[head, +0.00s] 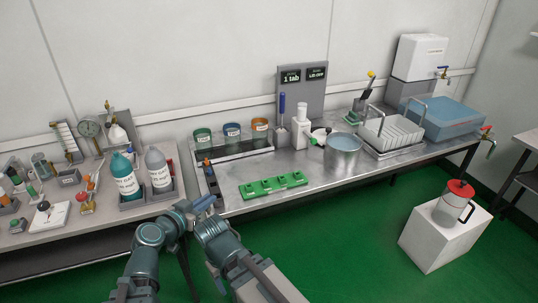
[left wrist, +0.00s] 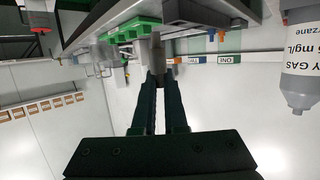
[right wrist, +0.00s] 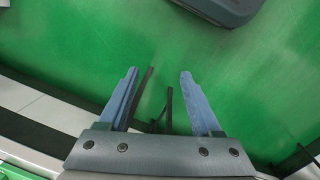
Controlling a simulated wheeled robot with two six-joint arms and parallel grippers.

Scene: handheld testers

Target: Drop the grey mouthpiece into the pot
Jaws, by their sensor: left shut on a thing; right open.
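My left gripper (head: 203,204) is at the front edge of the bench, left of the green rack. In the left wrist view its dark fingers (left wrist: 159,78) are shut on a small grey piece, the grey mouthpiece (left wrist: 157,52). The mouthpiece cannot be made out clearly in the head view. The steel pot (head: 343,158) stands on the bench to the right, well apart from my left gripper. My right gripper (right wrist: 158,88) is open and empty above the green floor.
The green rack (head: 273,187) lies near the bench's front edge, between my left gripper and the pot. Coloured jars (head: 232,131) stand behind it. A white rack (head: 392,132) is right of the pot. Two bottles (head: 124,175) stand at left. Bare steel lies between rack and pot.

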